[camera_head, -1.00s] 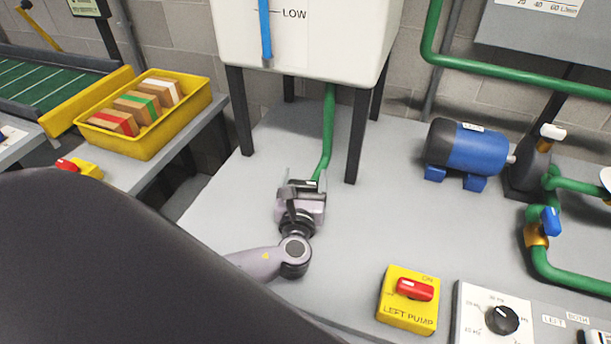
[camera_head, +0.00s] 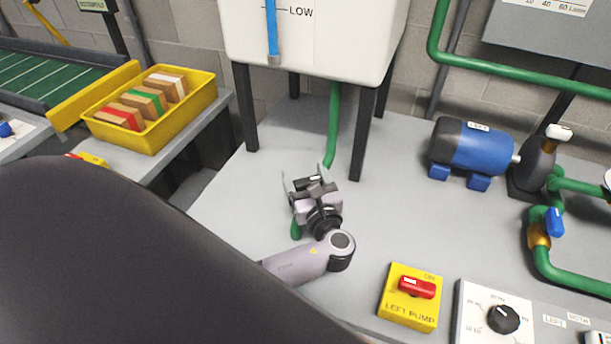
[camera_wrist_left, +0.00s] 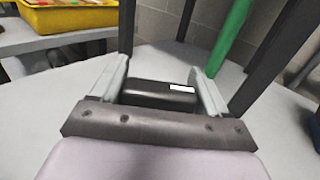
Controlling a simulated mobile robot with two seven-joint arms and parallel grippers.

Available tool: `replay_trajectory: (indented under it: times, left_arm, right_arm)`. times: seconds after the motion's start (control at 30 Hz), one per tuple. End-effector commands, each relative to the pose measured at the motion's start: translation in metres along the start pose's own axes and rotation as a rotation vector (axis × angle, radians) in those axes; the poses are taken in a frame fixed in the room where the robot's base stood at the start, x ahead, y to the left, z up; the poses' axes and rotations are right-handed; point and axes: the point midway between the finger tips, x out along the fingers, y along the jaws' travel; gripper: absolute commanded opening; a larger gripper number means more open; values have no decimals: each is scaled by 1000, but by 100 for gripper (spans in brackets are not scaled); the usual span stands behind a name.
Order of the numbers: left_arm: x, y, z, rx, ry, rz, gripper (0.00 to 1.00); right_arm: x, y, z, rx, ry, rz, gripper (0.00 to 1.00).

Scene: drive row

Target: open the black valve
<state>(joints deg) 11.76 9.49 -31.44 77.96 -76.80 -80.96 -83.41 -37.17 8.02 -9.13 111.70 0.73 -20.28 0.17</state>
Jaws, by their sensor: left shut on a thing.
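The black valve's handle (camera_wrist_left: 160,94) lies between the two grey fingers of my left gripper (camera_wrist_left: 160,88) in the left wrist view. It is a dark bar with a small white label. In the head view my left gripper (camera_head: 308,180) is shut on the black handle (camera_head: 306,182), below the white tank. A green pipe (camera_head: 333,125) comes down from the tank behind the gripper. A short green piece (camera_head: 296,229) shows below it. The gripper hides most of the valve body. My right gripper is not in view.
The white tank (camera_head: 345,50) stands on dark legs just behind the gripper. A yellow left pump switch (camera_head: 410,314), a dial panel (camera_head: 481,293) and a blue motor (camera_head: 480,150) are to the right. A yellow crate (camera_head: 185,115) stands at left. The grey bench between is clear.

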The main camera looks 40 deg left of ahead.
Motion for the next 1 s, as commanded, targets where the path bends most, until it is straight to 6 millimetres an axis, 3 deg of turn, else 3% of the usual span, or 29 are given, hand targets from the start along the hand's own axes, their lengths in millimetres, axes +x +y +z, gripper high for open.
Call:
replay_trajectory:
  times: [0.2,0.23,0.27,0.63,1.0]
  left_arm:
    - [0,0,0,1,0,-1,45]
    - [0,0,0,1,0,-1,85]
    - [0,0,0,1,0,-1,94]
    - [-6,0,0,-1,0,-3,96]
    - [-61,0,-1,-1,2,-2,96]
  right_arm:
    - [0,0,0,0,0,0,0]
    - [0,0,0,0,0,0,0]
    - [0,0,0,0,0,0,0]
    - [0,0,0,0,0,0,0]
    - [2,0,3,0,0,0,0]
